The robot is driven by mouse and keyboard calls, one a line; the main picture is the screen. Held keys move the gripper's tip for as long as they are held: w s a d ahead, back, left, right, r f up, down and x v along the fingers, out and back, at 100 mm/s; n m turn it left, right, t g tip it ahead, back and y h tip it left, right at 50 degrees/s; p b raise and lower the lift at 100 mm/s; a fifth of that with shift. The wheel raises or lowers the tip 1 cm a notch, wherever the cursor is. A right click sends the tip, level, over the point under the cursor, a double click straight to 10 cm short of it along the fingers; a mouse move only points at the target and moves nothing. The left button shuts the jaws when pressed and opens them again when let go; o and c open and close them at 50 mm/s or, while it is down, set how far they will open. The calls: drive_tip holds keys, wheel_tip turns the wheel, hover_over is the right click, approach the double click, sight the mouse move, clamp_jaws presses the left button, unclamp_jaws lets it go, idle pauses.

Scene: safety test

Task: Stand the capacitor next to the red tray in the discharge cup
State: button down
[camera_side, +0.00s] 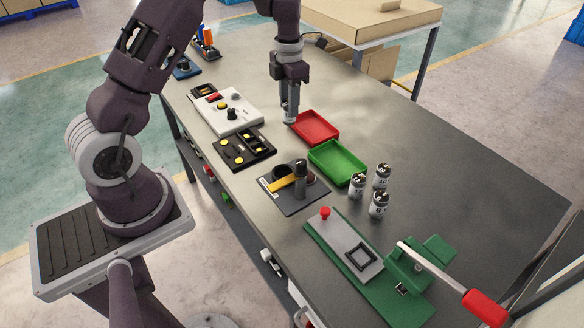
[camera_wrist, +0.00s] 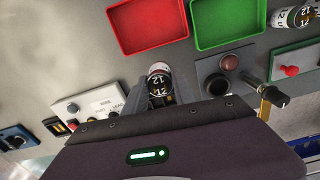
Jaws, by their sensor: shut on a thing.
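My gripper (camera_side: 290,117) is shut on a capacitor, a small cylinder with a printed pale label (camera_wrist: 158,70), beside the left corner of the red tray (camera_side: 315,127). In the side view the fingers mostly hide this capacitor, and whether it touches the table is unclear. In the wrist view it shows between the fingers (camera_wrist: 160,98), below the red tray (camera_wrist: 150,22). The discharge cup appears to be the dark round cup (camera_side: 281,172) on a dark plate nearer the side camera; it also shows in the wrist view (camera_wrist: 217,85). Its inside is too dark to read.
A black upright post (camera_side: 300,182) and yellow bar (camera_side: 283,184) stand by the cup. A green tray (camera_side: 338,160) lies between the red tray and several capacitors (camera_side: 380,204). A white control panel (camera_side: 228,111) and a green lever press (camera_side: 400,270) flank the work.

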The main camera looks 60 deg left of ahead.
drive_tip(key=s+d+r+m, duration=0.1)
drive_tip(key=s+d+m, duration=0.4)
drive_tip(key=s+d, duration=0.55)
drive_tip(key=shift+w+d+f, duration=0.15)
drive_tip(key=shift+f, duration=0.7)
drive_tip(key=shift+w+d+f, duration=0.1)
drive_tip(key=shift+d+f, duration=0.1)
drive_tip(key=shift+f, duration=0.6)
drive_tip(key=shift+w+d+f, duration=0.15)
drive_tip(key=shift+f, duration=0.7)
drive_tip(key=shift+f, duration=0.9)
drive_tip(key=c, duration=0.9)
unclamp_jaws()
drive_tip(key=shift+c, duration=0.2)
drive_tip(key=shift+o, duration=0.2)
drive_tip(key=o, duration=0.3)
drive_tip(key=shift+o, duration=0.2)
drive_tip(key=shift+r, duration=0.1)
